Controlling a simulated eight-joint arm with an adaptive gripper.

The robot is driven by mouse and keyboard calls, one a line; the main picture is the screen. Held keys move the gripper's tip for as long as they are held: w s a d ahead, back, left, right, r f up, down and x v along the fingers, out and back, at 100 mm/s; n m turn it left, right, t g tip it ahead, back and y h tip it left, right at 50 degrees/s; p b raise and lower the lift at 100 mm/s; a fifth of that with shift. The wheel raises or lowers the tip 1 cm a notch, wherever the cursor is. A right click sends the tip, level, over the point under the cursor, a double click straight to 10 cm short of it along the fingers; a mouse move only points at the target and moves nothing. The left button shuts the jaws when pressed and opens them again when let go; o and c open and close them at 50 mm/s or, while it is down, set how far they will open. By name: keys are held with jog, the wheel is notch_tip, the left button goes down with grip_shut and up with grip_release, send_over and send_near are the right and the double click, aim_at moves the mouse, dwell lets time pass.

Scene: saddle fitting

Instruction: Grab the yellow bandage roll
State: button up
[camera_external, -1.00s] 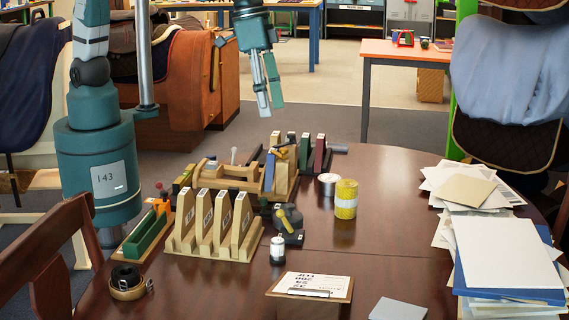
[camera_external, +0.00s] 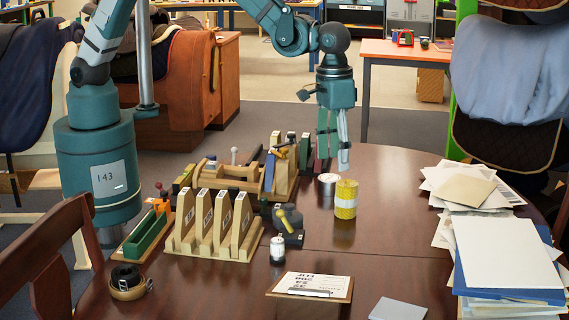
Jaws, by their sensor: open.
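The yellow bandage roll (camera_external: 345,199) stands upright on the dark wooden table, with a pale band around its middle. My gripper (camera_external: 333,165) points down with its fingers spread, a little above and to the left of the roll's top in the picture. Nothing is between its fingers that I can make out. A gap in depth between the fingers and the roll cannot be judged exactly.
A small white-topped tin (camera_external: 327,184) stands just left of the roll. A wooden rack (camera_external: 213,229) and other tools crowd the left. A clipboard (camera_external: 311,286) lies in front, and stacked papers (camera_external: 506,250) fill the right. The table between roll and papers is clear.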

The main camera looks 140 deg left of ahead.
aim_at(347, 183)
jog(key=shift+n+g, duration=0.3)
jog(key=shift+n, duration=0.3)
jog(key=a+f, duration=0.4)
jog(key=f, duration=0.1)
jog(key=shift+w+a, duration=0.1)
jog(key=shift+a, duration=0.1)
jog(key=shift+f, duration=0.1)
jog(key=shift+f, duration=1.25)
jog(key=shift+f+b, duration=0.45)
jog(key=shift+f, duration=2.15)
jog(key=shift+c, duration=0.2)
jog(key=c, duration=1)
